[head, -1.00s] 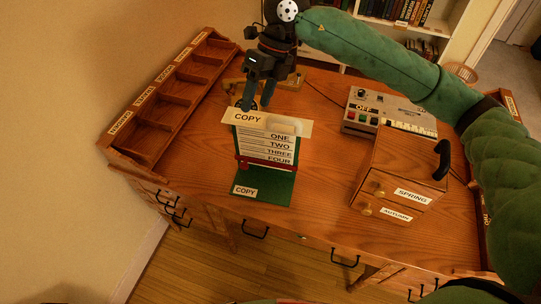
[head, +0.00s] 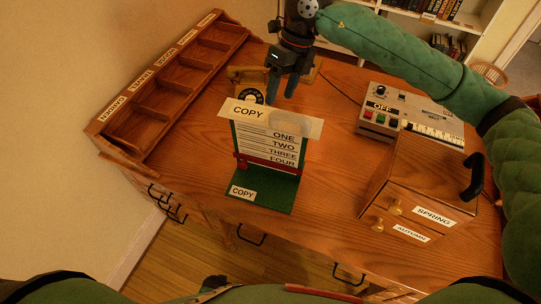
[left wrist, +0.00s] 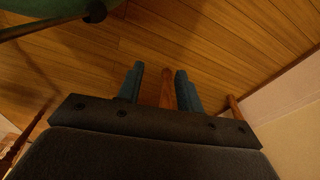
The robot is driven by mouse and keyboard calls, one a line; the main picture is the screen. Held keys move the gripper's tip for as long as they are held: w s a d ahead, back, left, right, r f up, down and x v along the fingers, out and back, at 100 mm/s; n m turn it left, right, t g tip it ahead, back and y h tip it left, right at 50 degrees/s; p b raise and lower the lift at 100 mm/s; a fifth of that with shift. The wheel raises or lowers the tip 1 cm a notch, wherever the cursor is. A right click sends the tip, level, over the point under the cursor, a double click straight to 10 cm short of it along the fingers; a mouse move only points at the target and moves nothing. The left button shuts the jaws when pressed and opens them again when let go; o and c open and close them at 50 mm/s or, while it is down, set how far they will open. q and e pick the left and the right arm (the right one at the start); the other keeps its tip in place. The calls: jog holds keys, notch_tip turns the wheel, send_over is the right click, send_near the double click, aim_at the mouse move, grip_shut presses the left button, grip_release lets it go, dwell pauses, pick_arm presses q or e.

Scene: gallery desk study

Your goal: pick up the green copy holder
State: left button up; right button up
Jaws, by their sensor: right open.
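The green copy holder (head: 273,195) stands upright on the desk, with a foot labelled COPY toward me. It bears a sheet reading ONE to FOUR, a red bar across it and a COPY header (head: 250,112) on top. My right gripper (head: 281,91) is open, pointing down just behind the header in the picture. Its fingers look empty; I cannot tell their exact distance from the holder. My left gripper (left wrist: 158,84) is open in the left wrist view, low over the wooden floor. A reddish-brown wooden piece shows between its fingers, apparently beyond them.
A dark round dial thing on a wooden base (head: 250,95) sits behind the holder. A labelled compartment rack (head: 165,88) lines the left edge. A grey machine with keys (head: 400,117) and a wooden drawer box (head: 425,190) stand right. Bare desk lies between holder and box.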

jog(key=p+x, duration=0.2)
jog(key=x, duration=0.1)
jog(key=p+x, duration=0.1)
jog(key=shift+w+d+f+p, duration=0.2)
jog(key=shift+w+f+p, duration=0.1)
jog(key=shift+f, duration=0.2)
pick_arm(q)
jog(key=s+a+f, duration=0.3)
jog(key=s+f, duration=0.2)
jog(key=shift+s+f, duration=0.15)
jog(key=shift+f, duration=0.2)
pick_arm(e)
jog(key=shift+s+a+f, duration=0.15)
jog(key=shift+f, duration=0.4)
grip_shut()
